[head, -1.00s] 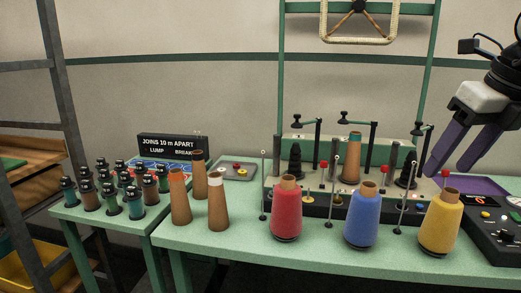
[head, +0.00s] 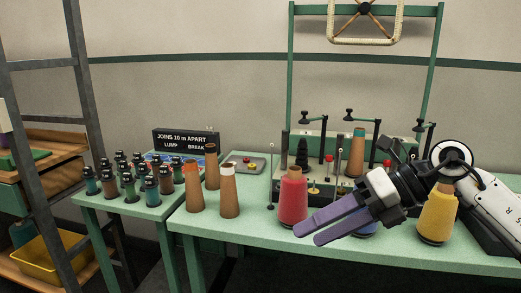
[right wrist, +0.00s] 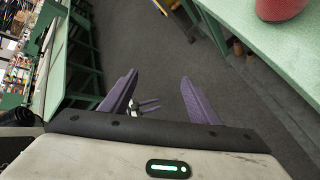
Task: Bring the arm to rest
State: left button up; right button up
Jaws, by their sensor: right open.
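My right gripper (head: 307,235) hangs in front of the bench in the head view, purple fingers spread apart and pointing left and down. It is open and empty. It covers most of the blue cone (head: 364,232), and its fingers pass in front of the foot of the red cone (head: 292,196); I cannot tell the gap. The forearm passes beside the yellow cone (head: 436,219). The right wrist view shows the open fingers (right wrist: 159,78) over dark floor. My left gripper does not show in the head view. A small forked thing (right wrist: 147,105) between the fingers is too small to name.
The green bench (head: 262,232) carries brown cones (head: 229,192), a grey tray (head: 243,166) and a machine with upright guides (head: 358,152). A side table (head: 130,206) holds several dark-capped bobbins. A metal rack (head: 80,130) stands left. The floor before the bench looks clear.

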jog(key=s+a+f+m+t+y, duration=0.2)
jog(key=s+a+m+t+y, duration=0.1)
jog(key=a+m+y, duration=0.55)
jog(key=d+f+m+t+h, duration=0.5)
jog(key=f+m+t+h, duration=0.1)
jog(key=f+m, duration=0.45)
jog(key=d+f+m+t+h, duration=0.4)
jog(key=f+m+t+h, duration=0.2)
jog(key=f+m, duration=0.5)
jog(key=s+d+f+m+g+h, duration=0.2)
jog(key=s+f+m+g, duration=0.2)
jog(key=s+f, duration=0.6)
jog(key=s+d+f+m+g+h, duration=0.2)
jog(key=s+d+f+m+g, duration=0.1)
jog(key=s+f, duration=0.7)
jog(key=shift+s+d+m+g, duration=0.25)
jog(key=shift+s+m+g, duration=0.3)
jog(key=shift+m, duration=0.55)
jog(key=shift+r+h, duration=0.1)
jog(key=shift+h, duration=0.15)
jog(key=shift+c, duration=0.3)
